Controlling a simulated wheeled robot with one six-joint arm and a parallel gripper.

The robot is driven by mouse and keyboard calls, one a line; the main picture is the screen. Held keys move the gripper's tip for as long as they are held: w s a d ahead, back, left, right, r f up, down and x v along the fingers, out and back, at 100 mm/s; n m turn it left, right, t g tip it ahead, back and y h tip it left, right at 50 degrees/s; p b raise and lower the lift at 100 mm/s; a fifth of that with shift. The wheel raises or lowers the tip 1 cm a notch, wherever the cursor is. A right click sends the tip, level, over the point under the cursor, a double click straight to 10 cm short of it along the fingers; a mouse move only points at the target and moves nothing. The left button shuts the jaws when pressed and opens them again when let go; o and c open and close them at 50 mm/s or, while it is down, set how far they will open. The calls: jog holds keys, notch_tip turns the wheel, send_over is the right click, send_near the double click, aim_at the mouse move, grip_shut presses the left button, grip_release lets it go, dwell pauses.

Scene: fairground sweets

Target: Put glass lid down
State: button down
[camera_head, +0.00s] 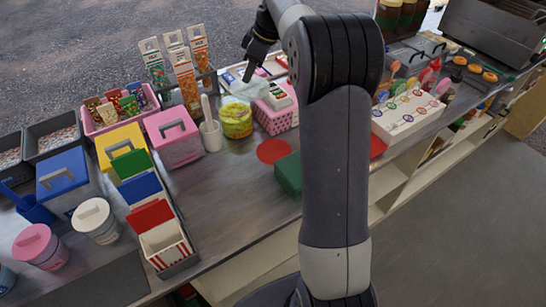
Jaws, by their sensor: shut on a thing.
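My gripper (248,74) is at the top middle, fingers pointing down. It is shut on a pale, see-through thing that looks like the glass lid (246,89). The lid is small here and partly hidden by the fingers. It shows just above and right of a round jar with yellow-green contents (236,121). I cannot tell whether the lid touches the jar or the pink box beside it.
A pink dotted box (275,121) stands right of the jar, and a white pot with a stick (210,136) left. Tall cartons (186,84) stand behind. A red disc (273,151) and green box (288,174) lie in front. Bare counter (225,185) is front left.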

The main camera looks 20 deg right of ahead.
jog(key=s+d+f+b, duration=0.4)
jog(key=s+f+b, duration=0.4)
jog(key=s+b, duration=0.1)
notch_tip(320, 180, down, 10)
jog(key=shift+w+a, duration=0.1)
jog(key=shift+b, duration=0.3)
jog(key=shift+f, duration=0.15)
jog(key=c, duration=1.2)
grip_release()
jog(key=shift+o, duration=0.2)
